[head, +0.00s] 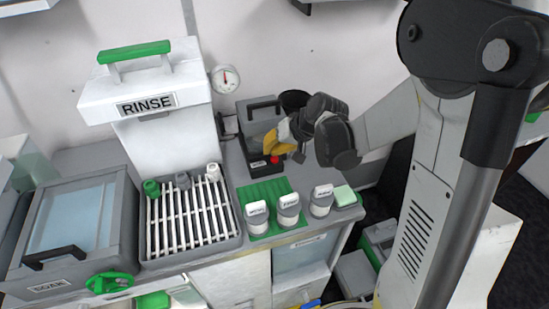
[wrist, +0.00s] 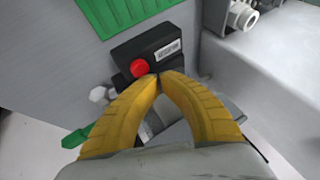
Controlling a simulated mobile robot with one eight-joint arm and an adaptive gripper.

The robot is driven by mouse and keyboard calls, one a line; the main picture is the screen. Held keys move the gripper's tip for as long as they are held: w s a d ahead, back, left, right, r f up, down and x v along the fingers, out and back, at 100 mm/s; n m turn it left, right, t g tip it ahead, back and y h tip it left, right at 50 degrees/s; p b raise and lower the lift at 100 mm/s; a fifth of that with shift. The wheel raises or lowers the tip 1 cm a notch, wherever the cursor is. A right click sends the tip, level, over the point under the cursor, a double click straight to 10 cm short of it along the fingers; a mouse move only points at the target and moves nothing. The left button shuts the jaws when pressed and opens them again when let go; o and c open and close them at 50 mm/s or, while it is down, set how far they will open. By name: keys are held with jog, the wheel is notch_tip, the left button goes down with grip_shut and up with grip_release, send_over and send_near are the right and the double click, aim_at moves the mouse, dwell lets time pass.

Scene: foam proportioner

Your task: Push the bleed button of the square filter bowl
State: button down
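My gripper (wrist: 157,76) has yellow fingers whose tips meet, with nothing seen between them. It points at a black box with a white label, too small to read (wrist: 168,50). A round red button (wrist: 139,68) sits on that box, just left of the fingertips; I cannot tell whether they touch the box. In the head view my gripper (head: 281,143) is above the red button (head: 274,160) on the counter, near the back wall. I cannot make out a square filter bowl or its bleed button for certain; parts behind the fingers are hidden.
A green mat (head: 264,190) with labelled bottles (head: 289,208) lies in front of the black box. A white RINSE unit (head: 148,95) and a slatted rack (head: 190,215) are left. A grey fitting (wrist: 242,16) is at upper right.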

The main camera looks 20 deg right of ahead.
aim_at(271, 157)
dwell(0.3)
jog(key=shift+f+b, duration=0.45)
jog(key=shift+f+b, duration=0.35)
jog(key=shift+f, duration=0.1)
dwell(0.5)
jog(key=shift+r, duration=0.15)
jog(key=shift+r+p, duration=0.65)
jog(key=shift+r, duration=0.1)
notch_tip(271, 157, up, 5)
jog(key=p, duration=0.4)
dwell(0.9)
